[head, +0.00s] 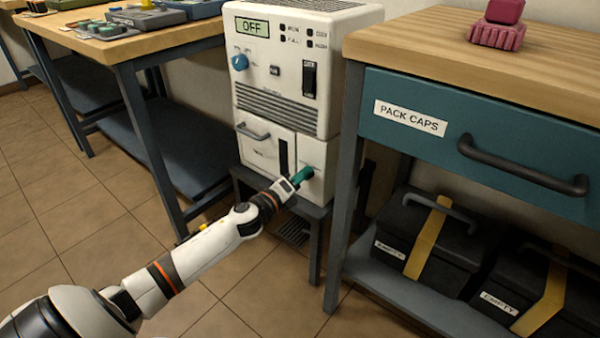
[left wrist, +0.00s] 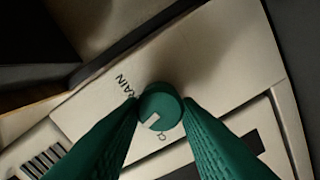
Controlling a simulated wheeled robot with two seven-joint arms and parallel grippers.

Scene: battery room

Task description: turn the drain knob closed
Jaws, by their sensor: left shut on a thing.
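The drain knob (left wrist: 160,108) is a round green knob on the lower front panel of the white machine (head: 285,72). Its pale mark lies at its lower left in the left wrist view. Part of the word DRAIN (left wrist: 120,85) shows up and left of it, and the letters CL (left wrist: 162,135) show just below it. My left gripper (head: 305,173) has its green fingers on either side of the knob and is shut on it; the fingers hide the knob in the head view. My right gripper is not in view.
The machine's display reads OFF (head: 252,27). It stands on a low dark stand (head: 315,212). A workbench (head: 130,45) is at left, and a bench with a PACK CAPS drawer (head: 480,140) stands close at right. Black cases (head: 430,235) lie on its lower shelf.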

